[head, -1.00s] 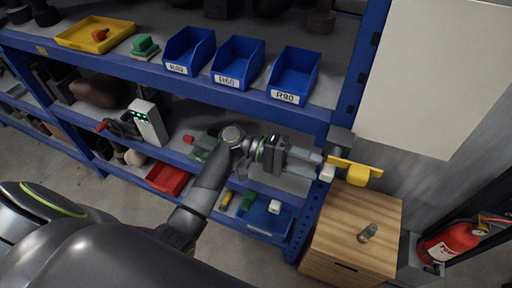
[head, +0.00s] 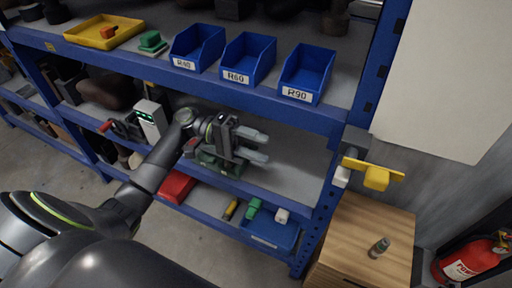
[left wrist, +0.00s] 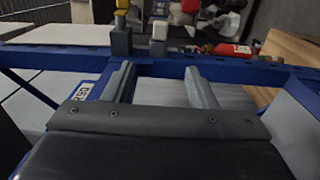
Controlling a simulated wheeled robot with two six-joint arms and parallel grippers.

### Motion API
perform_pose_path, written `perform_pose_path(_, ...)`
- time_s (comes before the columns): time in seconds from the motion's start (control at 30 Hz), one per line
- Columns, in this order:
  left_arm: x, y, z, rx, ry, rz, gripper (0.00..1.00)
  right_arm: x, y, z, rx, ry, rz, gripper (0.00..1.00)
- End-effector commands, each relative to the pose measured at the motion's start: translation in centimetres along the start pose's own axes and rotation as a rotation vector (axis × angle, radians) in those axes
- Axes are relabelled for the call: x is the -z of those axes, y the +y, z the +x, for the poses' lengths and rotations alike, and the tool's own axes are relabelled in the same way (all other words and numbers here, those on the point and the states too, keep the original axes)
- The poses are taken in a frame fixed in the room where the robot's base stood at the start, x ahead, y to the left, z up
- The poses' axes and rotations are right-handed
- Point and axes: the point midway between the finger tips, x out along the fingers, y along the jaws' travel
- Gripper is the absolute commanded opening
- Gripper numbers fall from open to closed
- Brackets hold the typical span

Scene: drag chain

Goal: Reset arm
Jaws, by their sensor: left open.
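My left gripper (head: 254,147) comes in from the left in the head view. It is in front of the middle level of the blue shelf rack (head: 240,110), with its two grey fingers pointing right. The fingers are apart with nothing between them. In the left wrist view the gripper (left wrist: 160,85) also shows both fingers spread and empty, with a blue rail beyond them. My right gripper is not in view.
Blue bins (head: 308,70) marked R40, R60 and R90 stand on the upper shelf beside a yellow tray (head: 103,31). A yellow part (head: 375,174) sits at the right rack post. A wooden cabinet (head: 360,235) and a red fire extinguisher (head: 470,259) are at right.

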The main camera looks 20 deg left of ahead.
Motion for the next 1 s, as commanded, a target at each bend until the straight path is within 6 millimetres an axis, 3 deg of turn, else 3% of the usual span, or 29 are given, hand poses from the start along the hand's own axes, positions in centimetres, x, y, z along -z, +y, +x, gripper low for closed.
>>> perform_pose_path(0.57,-0.4,-0.7,0.2,0.02,0.001,0.003,0.52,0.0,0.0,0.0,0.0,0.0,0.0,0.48)
perform_pose_path(0.67,-1.6,-2.8,0.9,0.091,0.008,0.017,0.52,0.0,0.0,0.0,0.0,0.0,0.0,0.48)
perform_pose_path(0.83,-5.0,-8.6,2.2,0.315,0.03,0.073,0.52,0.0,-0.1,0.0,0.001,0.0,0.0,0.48)
perform_pose_path(1.0,-8.5,-13.7,2.3,0.563,0.065,0.139,0.52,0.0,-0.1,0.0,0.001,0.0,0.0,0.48)
